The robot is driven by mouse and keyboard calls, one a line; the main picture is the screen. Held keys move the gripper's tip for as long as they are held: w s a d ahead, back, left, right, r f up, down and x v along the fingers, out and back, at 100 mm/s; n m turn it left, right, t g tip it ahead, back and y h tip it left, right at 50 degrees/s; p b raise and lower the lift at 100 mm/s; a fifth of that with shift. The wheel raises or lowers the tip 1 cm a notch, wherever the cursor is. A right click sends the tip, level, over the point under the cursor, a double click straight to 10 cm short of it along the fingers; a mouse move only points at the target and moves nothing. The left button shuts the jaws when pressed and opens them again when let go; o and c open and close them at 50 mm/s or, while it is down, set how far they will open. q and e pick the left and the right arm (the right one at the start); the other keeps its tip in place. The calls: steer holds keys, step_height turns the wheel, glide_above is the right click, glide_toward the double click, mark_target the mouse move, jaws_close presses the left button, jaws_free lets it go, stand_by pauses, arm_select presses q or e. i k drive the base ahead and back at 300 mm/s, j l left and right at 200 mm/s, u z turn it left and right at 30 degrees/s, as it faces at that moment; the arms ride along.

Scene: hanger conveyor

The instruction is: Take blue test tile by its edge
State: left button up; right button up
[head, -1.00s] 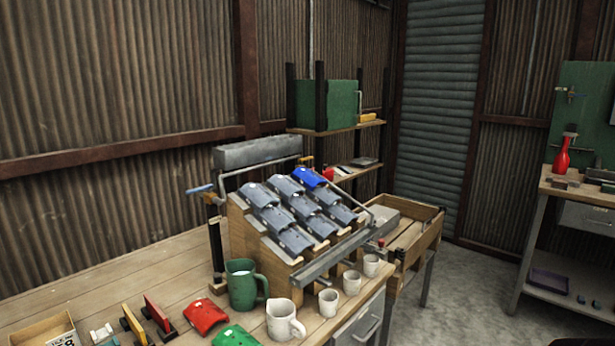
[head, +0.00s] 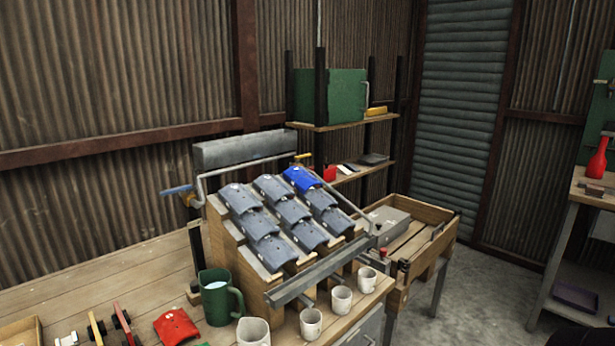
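The blue test tile (head: 301,179) lies at the top right of a sloped wooden rack (head: 222,232), at the upper end of the right column. Several grey tiles (head: 270,187) fill the other places, overlapping down the slope. The blue tile's lower edge rests at or over the grey tile below it; its upper edge is close to the bent metal rail behind. Neither of my grippers shows in the head view, so their state and distance from the tile cannot be seen.
A grey gutter (head: 318,272) runs along the rack's front. A green jug (head: 217,297), pale mugs (head: 341,299) and a red tile (head: 176,327) stand on the bench (head: 120,275). A wooden crate (head: 440,244) is to the right.

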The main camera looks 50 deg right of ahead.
mark_target(299, 178)
steer(key=l, duration=1.7)
